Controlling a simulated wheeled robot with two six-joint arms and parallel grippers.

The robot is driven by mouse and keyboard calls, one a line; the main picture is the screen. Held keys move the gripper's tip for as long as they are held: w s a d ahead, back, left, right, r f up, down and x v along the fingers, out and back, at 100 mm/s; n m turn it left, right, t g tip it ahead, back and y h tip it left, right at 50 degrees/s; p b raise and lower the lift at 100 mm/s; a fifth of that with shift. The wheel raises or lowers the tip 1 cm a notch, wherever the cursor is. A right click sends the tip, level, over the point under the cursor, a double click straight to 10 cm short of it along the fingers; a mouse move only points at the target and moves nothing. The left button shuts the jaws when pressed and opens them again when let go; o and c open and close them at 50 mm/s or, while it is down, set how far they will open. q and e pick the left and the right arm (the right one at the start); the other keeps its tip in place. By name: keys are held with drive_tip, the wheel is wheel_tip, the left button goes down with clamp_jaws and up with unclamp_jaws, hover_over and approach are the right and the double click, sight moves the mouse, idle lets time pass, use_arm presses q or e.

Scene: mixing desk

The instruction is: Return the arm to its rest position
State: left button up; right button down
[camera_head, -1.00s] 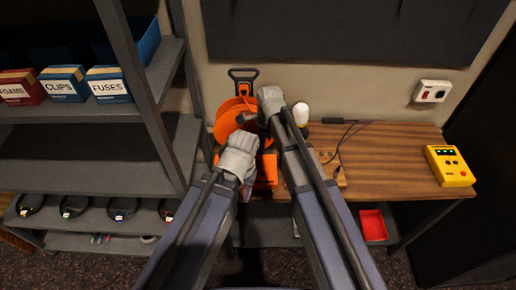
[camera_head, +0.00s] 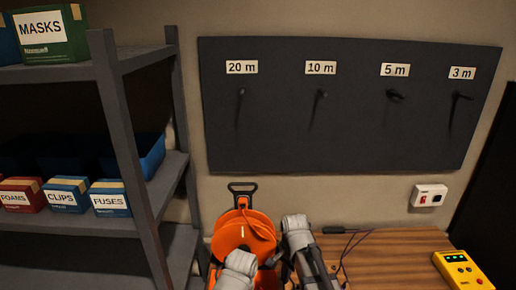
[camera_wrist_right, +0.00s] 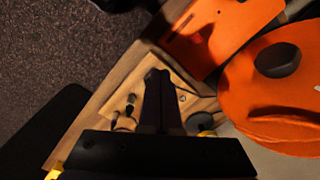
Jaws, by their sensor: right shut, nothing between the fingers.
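The end of my right arm shows at the bottom centre of the head view, just right of the orange cable reel (camera_head: 234,226); its fingers are hard to make out there. In the right wrist view my right gripper (camera_wrist_right: 158,82) is shut and empty, above a wooden board (camera_wrist_right: 190,97) with dark fittings. The orange reel fills the right side of that view, apart from the fingers. The grey end of my left arm (camera_head: 240,265) shows in front of the reel in the head view; its fingers are hidden.
The wooden desk (camera_head: 385,252) holds a yellow device (camera_head: 463,268) at its right. A shelf rack (camera_head: 115,130) with boxes stands at the left. A dark wall board (camera_head: 345,135) with hooks labelled by length hangs behind. A white socket box (camera_head: 429,195) is on the wall.

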drive_tip(key=s+d+n, duration=0.8)
drive_tip(key=d+n, duration=0.1)
drive_tip(key=n, duration=0.1)
drive_tip(key=s+a+f+n+h+b, duration=0.1)
drive_tip(key=s+a+f+n+b, duration=0.1)
drive_tip(key=a, duration=0.3)
drive_tip(key=s+a+f+n+b, duration=0.2)
drive_tip(key=s+a+f+b, duration=0.1)
drive_tip(key=a, duration=0.3)
drive_tip(key=shift+s+a+f+g+h+b, duration=0.3)
drive_tip(key=shift+f+h+b, duration=0.1)
drive_tip(key=shift+f+b, duration=0.5)
